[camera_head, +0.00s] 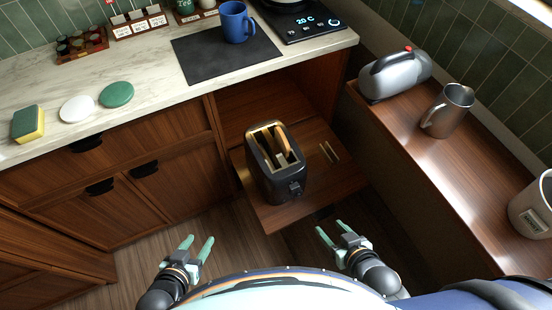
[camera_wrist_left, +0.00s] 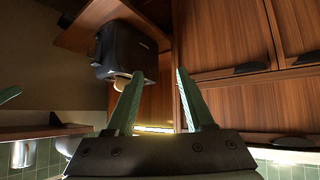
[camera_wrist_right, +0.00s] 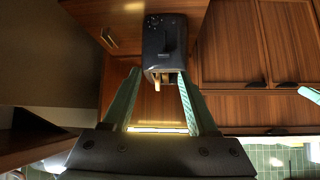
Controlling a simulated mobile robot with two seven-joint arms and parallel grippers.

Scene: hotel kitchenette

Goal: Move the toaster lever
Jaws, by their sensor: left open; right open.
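A black toaster (camera_head: 271,168) stands on a pulled-out wooden shelf (camera_head: 337,181) below the counter, with bread in its slots. Its control end, with the dark lever (camera_head: 296,187), faces toward me. The toaster also shows upside down in the left wrist view (camera_wrist_left: 128,50) and in the right wrist view (camera_wrist_right: 163,47). My left gripper (camera_head: 199,241) is open and empty, in front of the shelf and to the left of the toaster. My right gripper (camera_head: 329,229) is open and empty, in front of the shelf and to the right of the toaster. Neither gripper touches the toaster.
The counter holds a sponge (camera_head: 28,124), a blue mug (camera_head: 236,22) on a dark mat (camera_head: 205,60), and an induction hob (camera_head: 302,22). A wooden ledge (camera_head: 425,140) at right carries a grey appliance (camera_head: 395,75) and metal mug (camera_head: 447,111). Free floor lies between my grippers.

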